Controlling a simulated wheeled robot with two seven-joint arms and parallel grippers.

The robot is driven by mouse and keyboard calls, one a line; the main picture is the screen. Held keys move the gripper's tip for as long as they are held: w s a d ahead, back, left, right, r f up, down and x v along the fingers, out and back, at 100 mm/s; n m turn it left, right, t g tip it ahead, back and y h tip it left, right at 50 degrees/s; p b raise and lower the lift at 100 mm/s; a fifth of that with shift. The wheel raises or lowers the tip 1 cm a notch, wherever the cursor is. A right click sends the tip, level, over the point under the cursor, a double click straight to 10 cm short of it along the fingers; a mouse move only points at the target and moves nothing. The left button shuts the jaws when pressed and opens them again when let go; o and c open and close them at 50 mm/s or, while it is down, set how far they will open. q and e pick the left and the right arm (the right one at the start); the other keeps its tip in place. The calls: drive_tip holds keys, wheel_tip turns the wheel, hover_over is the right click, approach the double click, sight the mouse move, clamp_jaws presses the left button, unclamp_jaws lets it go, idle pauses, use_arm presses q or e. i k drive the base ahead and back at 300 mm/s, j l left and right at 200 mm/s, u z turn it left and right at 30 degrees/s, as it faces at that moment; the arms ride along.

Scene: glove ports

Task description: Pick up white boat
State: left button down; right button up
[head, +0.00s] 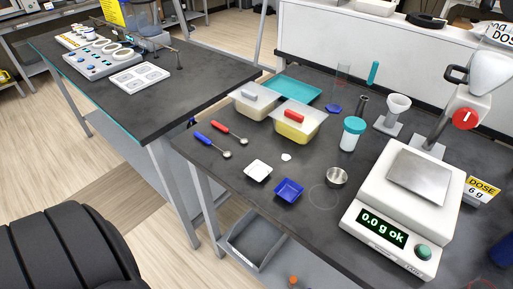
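The white boat (258,171) is a small, shallow square dish on the dark bench top, near its front left edge. It looks empty and stands upright. A blue boat (288,191) of similar shape sits just to its right and nearer the front edge, apart from it. Neither of my grippers is in view, and nothing touches the white boat.
Red-handled (229,132) and blue-handled (213,146) spoons lie left of the boats. Behind stand lidded tubs (296,126) and a white jar (352,133). A metal cup (337,177) and a scale (405,200) reading "0.0 g ok" stand to the right.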

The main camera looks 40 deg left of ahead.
sight(258, 171)
drive_tip(key=j+u, duration=0.15)
drive_tip(key=u, duration=0.35)
drive_tip(key=k+j+u, duration=0.1)
drive_tip(key=u, duration=0.4)
drive_tip(key=i+j, duration=0.05)
drive_tip(key=j, duration=0.05)
